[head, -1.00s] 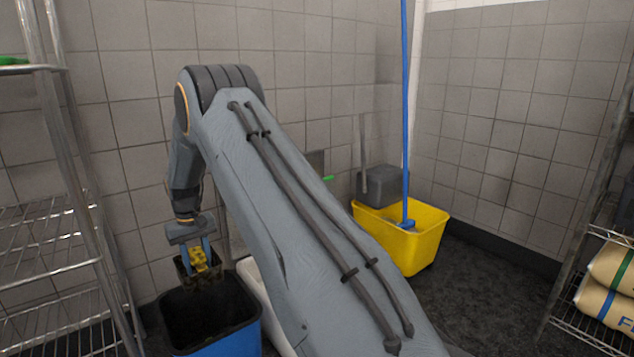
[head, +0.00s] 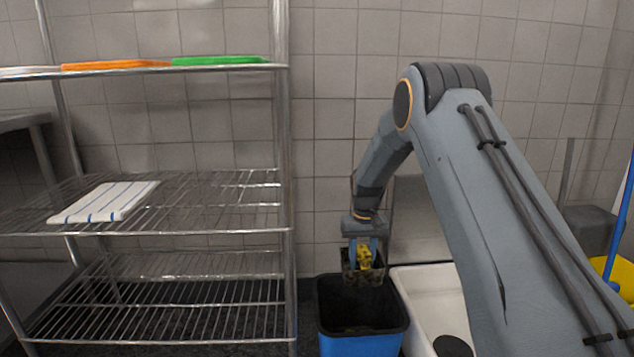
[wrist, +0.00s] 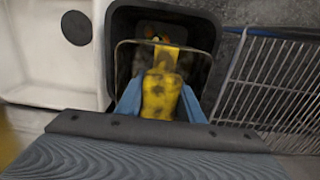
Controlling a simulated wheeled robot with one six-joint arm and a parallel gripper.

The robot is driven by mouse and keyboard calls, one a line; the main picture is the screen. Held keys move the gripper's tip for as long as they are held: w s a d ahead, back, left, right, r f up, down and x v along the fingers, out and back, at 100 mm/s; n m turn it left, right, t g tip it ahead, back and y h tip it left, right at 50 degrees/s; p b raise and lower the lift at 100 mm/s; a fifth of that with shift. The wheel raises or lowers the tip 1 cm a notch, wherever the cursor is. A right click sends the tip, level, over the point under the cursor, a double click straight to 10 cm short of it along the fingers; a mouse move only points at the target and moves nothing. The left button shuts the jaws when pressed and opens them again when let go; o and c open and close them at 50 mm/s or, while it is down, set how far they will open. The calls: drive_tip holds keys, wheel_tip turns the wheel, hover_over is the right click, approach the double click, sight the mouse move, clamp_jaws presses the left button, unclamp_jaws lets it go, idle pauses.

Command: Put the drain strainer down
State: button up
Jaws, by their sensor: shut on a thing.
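The drain strainer (head: 350,275) is a small dark, grimy basket with a yellow, dark-spotted part at its middle. My gripper (head: 363,260) is shut on it from above, with the blue fingers on either side of the yellow part. In the wrist view the strainer (wrist: 160,95) shows between the fingers, with a thin wire loop around it and some orange bits beyond. The strainer hangs at or just above the mouth of a blue bin (head: 360,345) with a dark inside. I cannot tell how far below the rim it reaches.
A white basin (head: 428,290) with a round black spot stands right of the bin. A wire shelf rack (head: 200,222) stands close on the left, holding a striped cloth (head: 105,202), with orange and green boards above. A yellow bucket (head: 622,275) is at the far right.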

drive_tip(key=s+r, duration=0.2)
drive_tip(key=s, duration=3)
wheel_tip(320, 180, up, 20)
drive_tip(key=s+p, duration=0.1)
drive_tip(key=p, duration=3)
drive_tip(key=shift+s+f, duration=0.25)
drive_tip(key=shift+s, duration=0.15)
